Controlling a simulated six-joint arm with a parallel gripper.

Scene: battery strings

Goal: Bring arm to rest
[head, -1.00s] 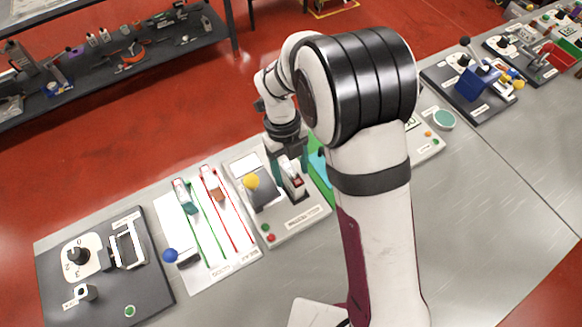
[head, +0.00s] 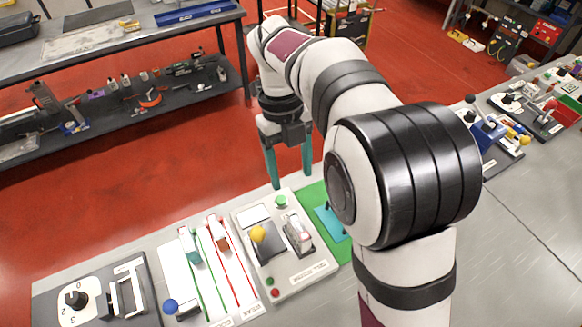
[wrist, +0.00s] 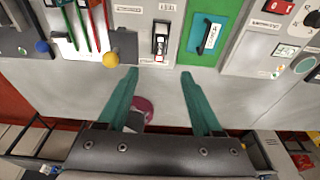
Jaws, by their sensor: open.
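My gripper (head: 290,168) has two teal fingers, spread apart and empty. In the head view it hangs beyond the back edge of the bench panels, above the red floor side. In the wrist view my gripper (wrist: 162,98) shows both fingers wide apart with nothing between them, clear of the panels. My upper arm hides part of the bench on the right.
Left of the test panel is a white board (head: 212,312) with red and green strips. A dark panel with a dial (head: 75,299) is at far left. A shelf bench (head: 130,48) stands behind.

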